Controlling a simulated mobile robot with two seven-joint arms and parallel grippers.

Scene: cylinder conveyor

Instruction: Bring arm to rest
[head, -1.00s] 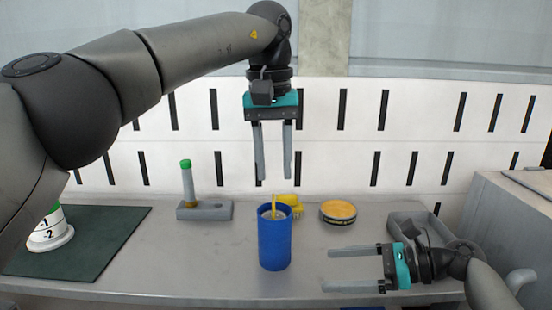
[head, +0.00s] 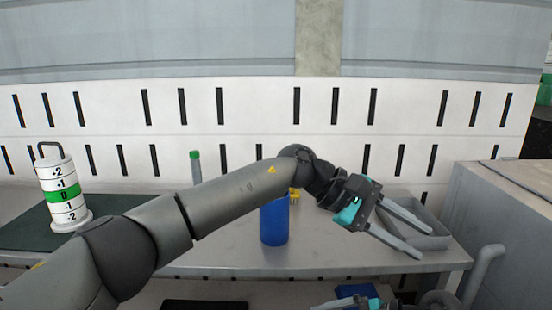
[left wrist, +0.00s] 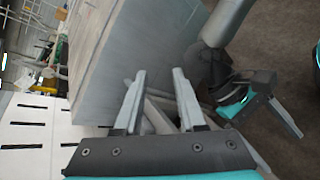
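My left arm reaches across the head view from the lower left, in front of the worktop. Its gripper (head: 424,243) is open and empty, fingers pointing down and right, in front of the grey tray. In the left wrist view the same gripper (left wrist: 160,75) shows its two fingers apart with nothing between them. My right gripper (head: 345,305) is low at the bottom edge of the head view, mostly cut off. It shows in the left wrist view (left wrist: 262,112) with a finger at the far end of its body and nothing seen held.
A blue cup (head: 275,222) stands on the worktop (head: 330,250), its top partly behind my left arm. A grey tray (head: 432,238) is at right, beside a large grey box (head: 500,200). A numbered cylinder (head: 62,190) stands on a dark mat (head: 25,235) at left. A green-capped tube (head: 195,168) stands behind my arm.

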